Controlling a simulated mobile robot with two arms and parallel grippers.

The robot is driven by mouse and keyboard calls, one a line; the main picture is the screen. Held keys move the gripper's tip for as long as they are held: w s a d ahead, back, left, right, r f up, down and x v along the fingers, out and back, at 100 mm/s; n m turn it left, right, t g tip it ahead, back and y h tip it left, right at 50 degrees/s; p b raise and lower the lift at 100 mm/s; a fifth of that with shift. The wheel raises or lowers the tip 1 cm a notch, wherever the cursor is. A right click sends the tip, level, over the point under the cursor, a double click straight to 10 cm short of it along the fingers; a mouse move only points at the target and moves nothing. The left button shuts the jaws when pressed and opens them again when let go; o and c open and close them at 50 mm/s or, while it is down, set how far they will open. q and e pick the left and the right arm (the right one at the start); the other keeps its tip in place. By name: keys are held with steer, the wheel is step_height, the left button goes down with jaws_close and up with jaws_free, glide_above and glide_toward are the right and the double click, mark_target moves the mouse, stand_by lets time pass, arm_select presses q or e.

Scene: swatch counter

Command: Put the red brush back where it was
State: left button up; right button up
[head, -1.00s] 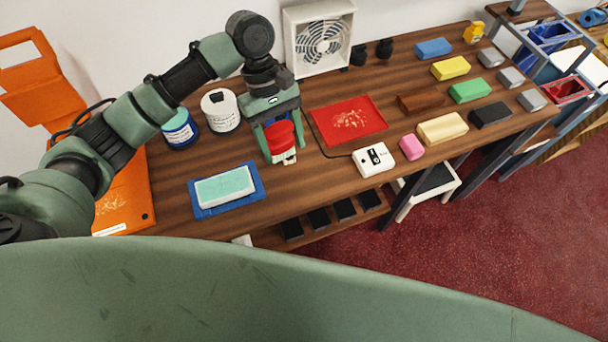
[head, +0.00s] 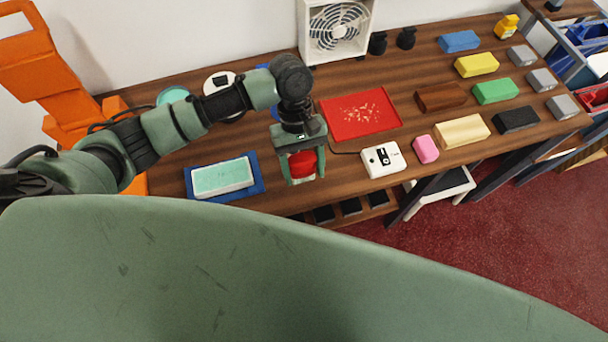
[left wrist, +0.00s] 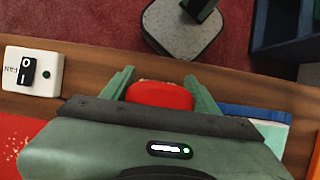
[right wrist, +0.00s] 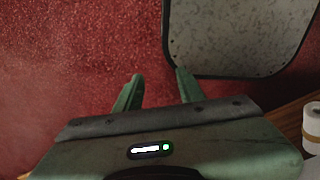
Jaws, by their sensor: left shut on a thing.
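The red brush (head: 302,164) is held between the fingers of my left gripper (head: 305,180), near the table's front edge, between the teal pad and the white switch box. In the left wrist view the brush's red top (left wrist: 160,95) shows between both fingers (left wrist: 160,84), with a thin pale strip along its far side. I cannot tell how far it is above the table. My right gripper (right wrist: 158,76) is open and empty over red carpet in the right wrist view; it is not in the head view.
The teal pad (head: 222,177) lies on a blue tray (head: 258,186). The red sheet with pale crumbs (head: 360,113) lies behind the switch box (head: 382,159). A fan (head: 335,30) stands at the back. Several coloured blocks fill the right side. My arm partly hides the jars.

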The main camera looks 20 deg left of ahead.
mark_target(304, 179)
arm_select(q)
steer(key=shift+f, duration=0.3)
step_height(304, 179, down, 4)
steer(key=shift+s+r, duration=0.1)
steer(key=shift+r, duration=0.15)
steer(key=shift+f, duration=0.2)
arm_select(e)
steer(key=shift+s+d+r, duration=0.25)
steer(key=shift+s+d, duration=0.25)
steer(key=shift+s, duration=0.1)
arm_select(q)
steer(key=shift+f, duration=0.1)
steer(key=o, duration=1.2)
arm_select(e)
steer(key=shift+w, duration=0.25)
